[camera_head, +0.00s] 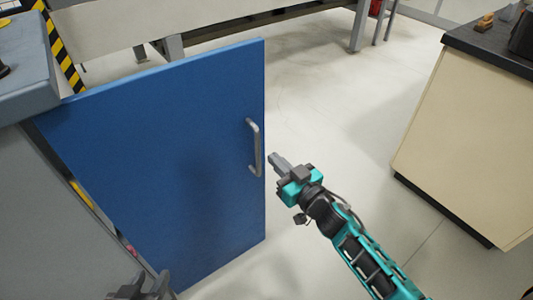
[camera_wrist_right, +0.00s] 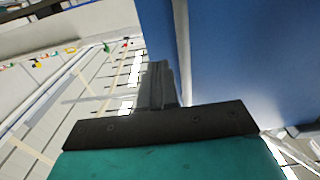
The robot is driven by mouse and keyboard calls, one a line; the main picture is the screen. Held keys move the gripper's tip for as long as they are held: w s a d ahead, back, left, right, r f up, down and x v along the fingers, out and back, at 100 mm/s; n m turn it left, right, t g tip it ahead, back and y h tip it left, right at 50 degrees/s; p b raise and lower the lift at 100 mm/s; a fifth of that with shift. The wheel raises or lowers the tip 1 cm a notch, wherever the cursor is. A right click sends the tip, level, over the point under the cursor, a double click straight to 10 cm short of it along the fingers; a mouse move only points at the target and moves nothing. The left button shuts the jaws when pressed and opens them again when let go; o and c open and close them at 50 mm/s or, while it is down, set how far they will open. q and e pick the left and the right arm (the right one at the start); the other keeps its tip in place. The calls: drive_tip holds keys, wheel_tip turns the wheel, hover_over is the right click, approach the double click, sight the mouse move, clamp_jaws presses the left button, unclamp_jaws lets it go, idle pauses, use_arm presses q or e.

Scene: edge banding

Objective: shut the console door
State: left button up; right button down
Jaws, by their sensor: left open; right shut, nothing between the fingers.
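The blue console door (camera_head: 170,150) stands wide open, swung out from the grey console (camera_head: 60,220) on the left. Its silver bar handle (camera_head: 254,148) is near the free edge. My right gripper (camera_head: 275,160) is shut and empty, just right of that free edge at handle height. In the right wrist view its closed fingers (camera_wrist_right: 158,85) point along the blue door panel (camera_wrist_right: 245,60); I cannot tell whether they touch it. My left gripper (camera_head: 140,287) is open at the bottom left, near the console opening, partly cut off by the frame.
A beige cabinet with a dark top (camera_head: 460,140) stands on the right. A long workbench (camera_head: 210,25) runs along the back, with a yellow-black striped strip (camera_head: 62,50) at the left. The pale floor (camera_head: 340,110) between door and cabinet is clear.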

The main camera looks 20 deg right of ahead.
drive_tip(key=b+x, duration=0.1)
drive_tip(key=x, duration=0.3)
drive_tip(key=shift+w+a, duration=0.1)
drive_tip(key=shift+w, duration=0.3)
